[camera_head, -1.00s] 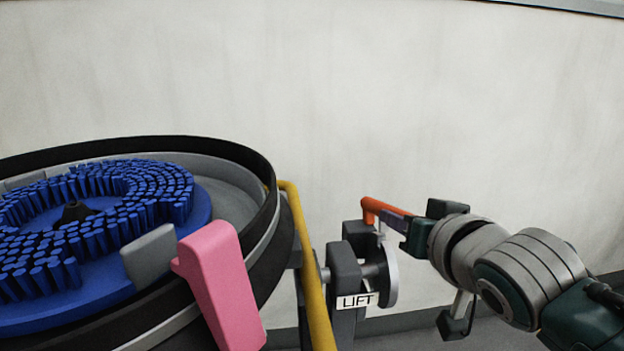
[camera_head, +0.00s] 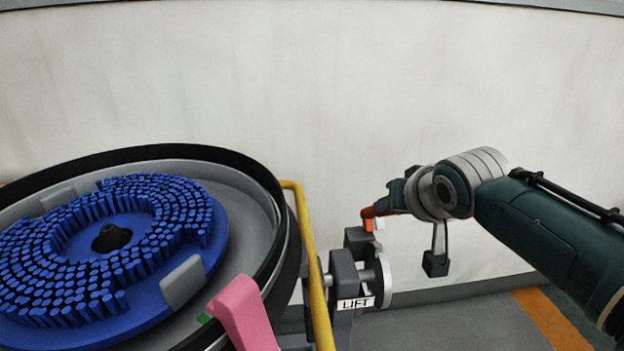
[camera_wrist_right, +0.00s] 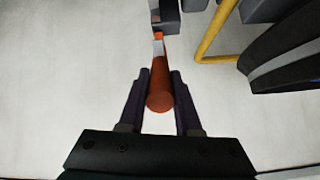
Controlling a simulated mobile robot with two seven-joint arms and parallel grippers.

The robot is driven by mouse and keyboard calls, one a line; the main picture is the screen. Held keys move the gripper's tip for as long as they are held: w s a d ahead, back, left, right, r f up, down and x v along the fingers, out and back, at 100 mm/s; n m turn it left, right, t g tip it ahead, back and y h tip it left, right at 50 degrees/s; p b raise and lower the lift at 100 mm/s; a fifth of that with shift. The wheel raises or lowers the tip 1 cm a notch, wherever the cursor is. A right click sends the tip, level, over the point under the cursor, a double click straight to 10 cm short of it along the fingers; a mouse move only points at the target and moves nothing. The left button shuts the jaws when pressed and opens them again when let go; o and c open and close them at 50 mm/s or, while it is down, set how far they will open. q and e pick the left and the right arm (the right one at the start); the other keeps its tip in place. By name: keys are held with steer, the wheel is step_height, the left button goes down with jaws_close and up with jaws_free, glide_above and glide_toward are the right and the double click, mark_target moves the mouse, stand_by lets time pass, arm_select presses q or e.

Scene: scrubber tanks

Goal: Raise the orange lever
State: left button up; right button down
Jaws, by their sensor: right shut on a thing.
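The orange lever (camera_head: 376,211) sticks up from the dark pivot bracket marked LIFT (camera_head: 356,303), to the right of the round tank. In the head view my right gripper (camera_head: 388,206) is at the lever's upper part and hides some of it. In the right wrist view the lever (camera_wrist_right: 160,80) runs between the two fingers of my right gripper (camera_wrist_right: 160,90), its rounded orange end towards the camera. The fingers are shut on it. My left gripper is not in view.
The round tank (camera_head: 262,187) with a blue brush disc (camera_head: 150,290) fills the left side. A yellow rail (camera_head: 313,265) stands between tank and lever. A pink part (camera_head: 243,312) is on the tank's near rim. A pale wall (camera_head: 330,110) stands behind.

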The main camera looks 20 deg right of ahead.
steer(key=c, duration=0.8)
jaws_free()
steer(key=shift+w+r, duration=0.1)
steer(key=shift+w, duration=0.05)
steer(key=shift+o, duration=1)
steer(key=shift+s+r+p, duration=0.35)
steer(key=shift+p, duration=0.05)
steer(key=p+v, duration=0.3)
steer(key=v, duration=0.6)
steer(key=shift+p, duration=0.4)
steer(key=shift+s+a, duration=0.1)
steer(key=shift+a, duration=0.05)
